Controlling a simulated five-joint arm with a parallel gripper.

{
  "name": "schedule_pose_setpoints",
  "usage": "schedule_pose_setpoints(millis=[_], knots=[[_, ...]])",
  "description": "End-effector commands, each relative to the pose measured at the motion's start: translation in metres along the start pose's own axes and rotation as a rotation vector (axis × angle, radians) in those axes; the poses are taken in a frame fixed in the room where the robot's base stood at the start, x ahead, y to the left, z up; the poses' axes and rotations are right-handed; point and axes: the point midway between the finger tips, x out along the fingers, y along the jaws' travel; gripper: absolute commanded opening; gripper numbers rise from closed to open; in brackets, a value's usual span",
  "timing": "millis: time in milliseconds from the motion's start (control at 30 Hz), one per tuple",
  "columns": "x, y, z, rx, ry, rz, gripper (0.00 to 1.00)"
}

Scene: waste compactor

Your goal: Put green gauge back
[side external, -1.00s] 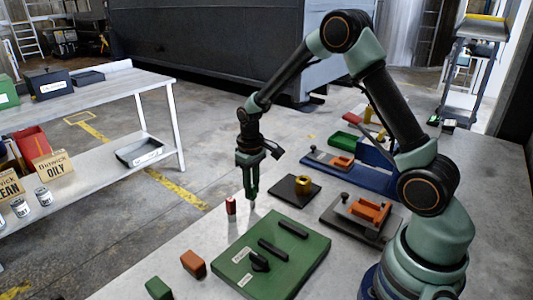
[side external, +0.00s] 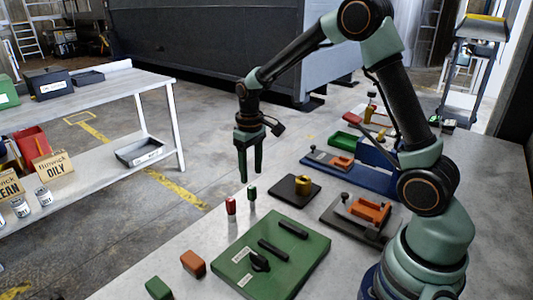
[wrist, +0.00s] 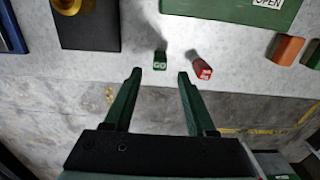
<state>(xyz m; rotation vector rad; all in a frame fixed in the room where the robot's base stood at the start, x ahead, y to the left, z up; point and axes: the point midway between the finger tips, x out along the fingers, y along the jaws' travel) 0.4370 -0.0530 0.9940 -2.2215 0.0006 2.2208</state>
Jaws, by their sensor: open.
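The green gauge (side external: 252,193) is a small green piece with a pale lower end, standing upright on the grey table beside the red gauge (side external: 231,206). In the wrist view the green gauge (wrist: 160,62) shows "GO" on its top, and the red gauge (wrist: 201,69) stands to its right with white lettering. My gripper (side external: 251,179) is above the table, just over the green gauge, with its fingers apart. In the wrist view the gripper (wrist: 160,75) has nothing between its fingers, and the green gauge lies beyond the fingertips.
A green board (side external: 300,262) with black bars and labels lies in front. An orange block (side external: 193,263) and a green block (side external: 158,288) sit left of it.

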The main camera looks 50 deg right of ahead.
Motion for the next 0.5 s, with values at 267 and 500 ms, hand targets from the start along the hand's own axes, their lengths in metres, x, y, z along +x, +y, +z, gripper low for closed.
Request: schedule_pose_setpoints(millis=[267,500], knots=[[-0.048,0.000,-0.001,0.000,0.003,0.000,0.57],[-0.068,-0.002,0.003,-0.001,0.016,0.002,0.57]])
